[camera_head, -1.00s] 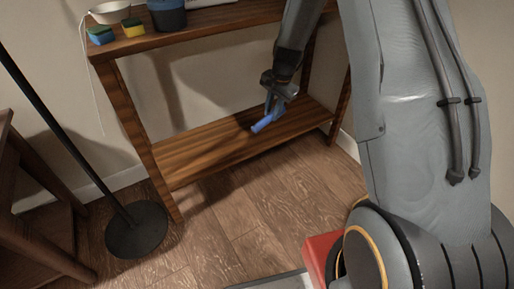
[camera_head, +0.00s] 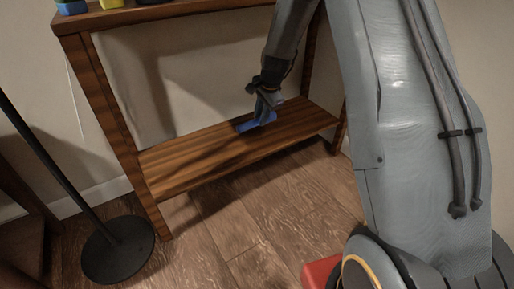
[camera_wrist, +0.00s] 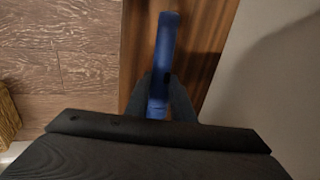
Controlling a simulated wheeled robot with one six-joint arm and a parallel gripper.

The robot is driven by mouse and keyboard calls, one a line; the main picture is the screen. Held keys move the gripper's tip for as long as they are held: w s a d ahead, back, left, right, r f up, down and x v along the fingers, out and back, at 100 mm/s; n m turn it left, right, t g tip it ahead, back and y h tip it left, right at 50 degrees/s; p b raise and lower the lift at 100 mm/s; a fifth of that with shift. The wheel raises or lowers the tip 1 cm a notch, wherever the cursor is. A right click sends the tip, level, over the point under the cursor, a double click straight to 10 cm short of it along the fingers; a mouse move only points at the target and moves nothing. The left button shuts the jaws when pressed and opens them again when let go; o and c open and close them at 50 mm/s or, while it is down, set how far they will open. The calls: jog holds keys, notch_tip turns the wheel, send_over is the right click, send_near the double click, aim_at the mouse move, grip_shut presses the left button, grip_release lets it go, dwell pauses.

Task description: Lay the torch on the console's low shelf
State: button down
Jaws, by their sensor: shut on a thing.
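The blue torch (camera_head: 250,125) is at the low shelf (camera_head: 185,165) of the wooden console, right of the shelf's middle. My gripper (camera_head: 264,112) is shut on it, reaching in under the console's top. In the wrist view the torch (camera_wrist: 165,50) points away from between my fingers (camera_wrist: 158,95), over the brown shelf board (camera_wrist: 205,45). The torch looks flat and very close to the board; I cannot tell whether it touches. My fingers hide part of it.
A lamp stand's black round base (camera_head: 118,248) is on the floor at left, with its pole leaning across the view. The console's top (camera_head: 170,12) spans above the shelf, with its legs at either side. The shelf's left half is bare.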

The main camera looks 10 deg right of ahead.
notch_tip(320, 180, down, 10)
jog(key=b, duration=0.5)
jog(key=shift+r, duration=0.15)
jog(key=c, duration=1.5)
grip_release()
jog(key=shift+f, duration=0.2)
jog(key=shift+c, duration=0.2)
jog(key=p+v, duration=0.6)
jog(key=v, duration=0.6)
jog(key=shift+r+p, duration=0.15)
jog(key=shift+p, duration=0.15)
